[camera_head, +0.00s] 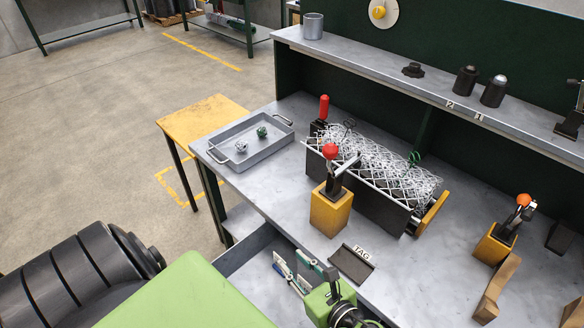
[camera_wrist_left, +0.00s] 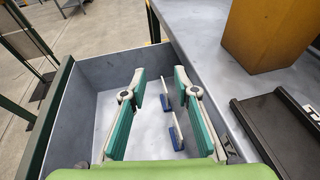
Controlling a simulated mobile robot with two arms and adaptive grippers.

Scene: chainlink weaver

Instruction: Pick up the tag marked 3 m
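My left gripper (camera_head: 299,267) is open, with its teal fingers spread and pointing down into an open grey drawer (camera_head: 240,272) at the bench front. In the left wrist view the gripper (camera_wrist_left: 160,78) has nothing between its fingers. Below it, on the drawer floor, lie two small blue-and-white pieces, one farther (camera_wrist_left: 166,101) and one nearer (camera_wrist_left: 175,136). A dark tray labelled TAG (camera_head: 350,265) sits on the bench right of the drawer. My right gripper is not in view.
The drawer wall (camera_wrist_left: 100,115) stands close around the fingers. A yellow block with a red-knobbed lever (camera_head: 331,212) stands behind the TAG tray. A mesh-filled fixture (camera_head: 385,205) and a grey tray (camera_head: 262,152) are farther back on the bench (camera_head: 235,185).

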